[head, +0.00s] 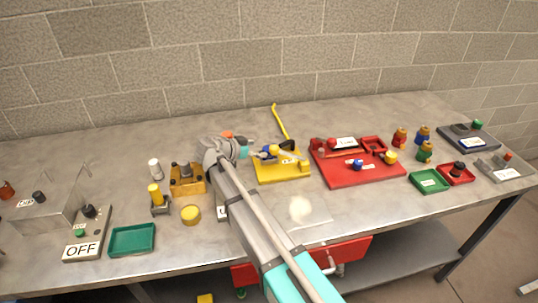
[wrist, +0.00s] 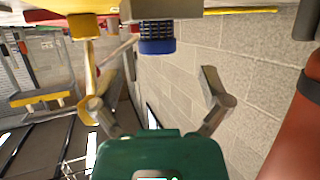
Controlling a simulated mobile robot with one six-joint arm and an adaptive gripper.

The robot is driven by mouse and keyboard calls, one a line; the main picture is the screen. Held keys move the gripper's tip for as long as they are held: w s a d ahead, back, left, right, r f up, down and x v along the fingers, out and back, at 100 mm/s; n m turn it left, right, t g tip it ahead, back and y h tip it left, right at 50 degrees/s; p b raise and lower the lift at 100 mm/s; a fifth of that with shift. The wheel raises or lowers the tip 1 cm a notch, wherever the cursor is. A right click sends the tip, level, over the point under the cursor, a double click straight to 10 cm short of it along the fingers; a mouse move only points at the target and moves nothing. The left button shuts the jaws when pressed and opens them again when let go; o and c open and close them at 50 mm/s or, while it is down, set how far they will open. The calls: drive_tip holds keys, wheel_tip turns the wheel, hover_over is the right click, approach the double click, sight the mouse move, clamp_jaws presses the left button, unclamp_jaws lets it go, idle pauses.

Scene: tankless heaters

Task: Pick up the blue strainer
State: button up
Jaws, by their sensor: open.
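The blue strainer (wrist: 157,45) shows in the wrist view as a blue ring with a dark mesh body, joined to a grey block above it in the picture. My gripper (wrist: 155,88) is open and empty, with one finger on each side and the strainer ahead of the gap, apart from both fingers. My fingertips are hard to make out there, and my arm hides part of the bench.
A red tray (head: 350,178) with several parts stands right of the yellow tray. A yellow rod (head: 281,122) sticks up behind it. Several coloured fittings (head: 424,151) and green tray (head: 429,181) stand further right. An orange-brown block (head: 187,182) is left of my arm.

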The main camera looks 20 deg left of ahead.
sight(267, 148)
drive_tip(key=b+x, duration=0.1)
drive_tip(key=x, duration=0.2)
drive_tip(key=shift+d+f, duration=0.1)
drive_tip(key=shift+f, duration=0.1)
drive_tip(key=shift+w+d+f+b, duration=0.15)
drive_tip(key=shift+w+d+b, duration=0.25)
drive_tip(key=shift+w, duration=0.15)
clamp_jaws()
idle(0.5)
wheel_tip(267, 148, up, 10)
drive_tip(key=p, duration=1)
idle(0.7)
